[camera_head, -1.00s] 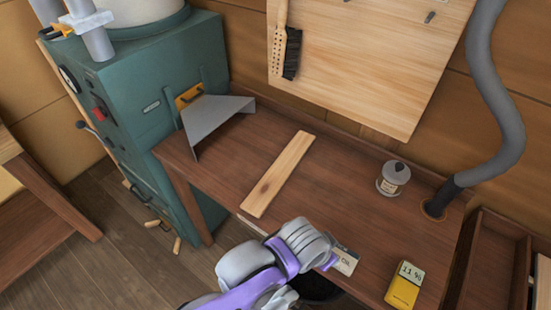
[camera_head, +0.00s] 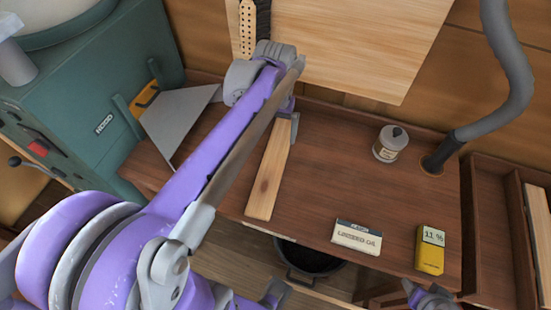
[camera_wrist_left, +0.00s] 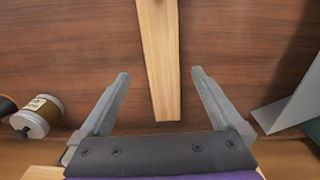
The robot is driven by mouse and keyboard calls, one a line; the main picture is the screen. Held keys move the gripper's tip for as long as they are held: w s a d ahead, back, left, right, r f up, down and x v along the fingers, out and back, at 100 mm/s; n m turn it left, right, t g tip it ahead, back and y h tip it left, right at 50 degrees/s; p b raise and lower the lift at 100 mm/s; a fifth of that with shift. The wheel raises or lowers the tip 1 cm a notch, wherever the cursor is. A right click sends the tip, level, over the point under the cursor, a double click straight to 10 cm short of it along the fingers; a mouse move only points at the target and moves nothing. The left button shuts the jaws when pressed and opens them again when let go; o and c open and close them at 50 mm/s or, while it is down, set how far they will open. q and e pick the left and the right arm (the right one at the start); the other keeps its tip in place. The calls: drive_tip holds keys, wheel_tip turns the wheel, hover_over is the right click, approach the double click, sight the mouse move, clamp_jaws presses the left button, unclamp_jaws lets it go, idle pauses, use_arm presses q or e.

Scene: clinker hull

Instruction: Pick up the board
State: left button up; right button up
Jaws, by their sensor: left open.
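The board (camera_head: 270,178) is a pale, narrow wooden plank lying flat on the brown workbench (camera_head: 325,185). In the head view my left arm crosses from the lower left and hides part of the far end of the board. My left gripper (camera_head: 290,118) is over that far end. In the left wrist view the board (camera_wrist_left: 160,45) runs down between the two spread fingers of the left gripper (camera_wrist_left: 160,74), its end close to the palm. The fingers are open, one on each side, with gaps to the board.
A green machine (camera_head: 85,95) with a grey metal chute (camera_head: 178,122) stands left of the board. A small jar (camera_head: 390,144), a linseed oil box (camera_head: 357,236) and a yellow meter (camera_head: 430,250) are on the right. A grey hose (camera_head: 510,75) and wooden back panel (camera_head: 340,40) stand behind.

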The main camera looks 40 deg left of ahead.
use_arm(q)
hover_over(275, 157)
drive_tip(key=f, duration=0.4)
drive_tip(key=shift+a+f, duration=0.2)
drive_tip(key=shift+f, duration=0.05)
drive_tip(key=shift+d+f+b, duration=0.2)
drive_tip(key=shift+f+b, duration=0.1)
drive_tip(key=shift+f, duration=2.75)
drive_tip(key=shift+c, duration=0.3)
drive_tip(key=shift+r, duration=0.1)
drive_tip(key=c, duration=1.3)
